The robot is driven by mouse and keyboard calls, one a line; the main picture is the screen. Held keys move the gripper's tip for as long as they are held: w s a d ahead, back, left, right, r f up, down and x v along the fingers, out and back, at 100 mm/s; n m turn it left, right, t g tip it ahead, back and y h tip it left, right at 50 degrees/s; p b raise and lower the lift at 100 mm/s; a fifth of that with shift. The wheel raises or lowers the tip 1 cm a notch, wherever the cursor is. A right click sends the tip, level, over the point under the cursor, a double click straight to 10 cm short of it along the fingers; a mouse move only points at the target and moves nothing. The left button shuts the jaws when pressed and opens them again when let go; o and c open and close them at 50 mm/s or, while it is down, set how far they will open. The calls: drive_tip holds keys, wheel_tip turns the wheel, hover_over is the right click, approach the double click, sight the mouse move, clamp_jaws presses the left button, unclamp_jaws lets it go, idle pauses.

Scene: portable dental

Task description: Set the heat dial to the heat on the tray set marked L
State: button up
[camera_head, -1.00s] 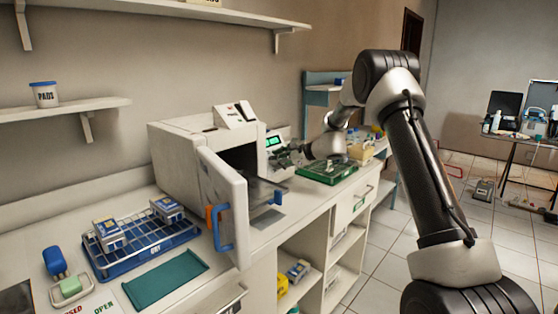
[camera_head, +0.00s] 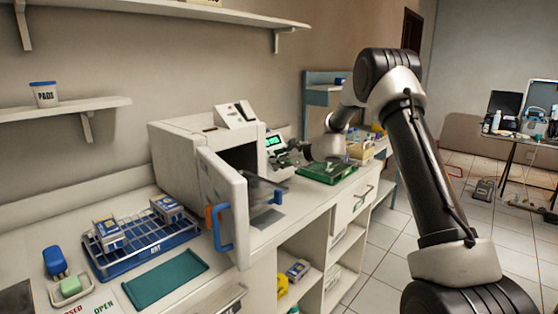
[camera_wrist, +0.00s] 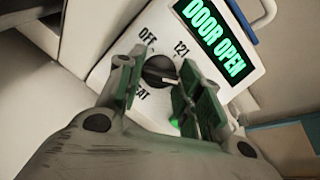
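The black heat dial (camera_wrist: 160,71) is on the white sloped panel of the steriliser in the wrist view. OFF shows at its upper left, 121 at its upper right, and a label ending in AT at its lower left. Its white pointer mark points right, toward my right finger, which hides any label there. My gripper (camera_wrist: 157,85) is open, one finger on each side of the dial; contact is unclear. My gripper (camera_head: 284,158) also shows at the panel in the head view. Two tray sets (camera_head: 108,235) (camera_head: 167,208) sit in the blue wire rack; no L is readable.
The display (camera_wrist: 212,38) reads DOOR OPEN. The steriliser door (camera_head: 224,205) stands open toward the front, with a blue handle. A green tray (camera_head: 326,171) lies on the counter right of my gripper. A teal mat (camera_head: 165,279) lies in front of the rack (camera_head: 150,250).

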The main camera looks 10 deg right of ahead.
drive_tip(key=o, duration=0.4)
drive_tip(key=v, duration=1.2)
drive_tip(key=shift+s+f, duration=0.1)
drive_tip(key=shift+f, duration=0.05)
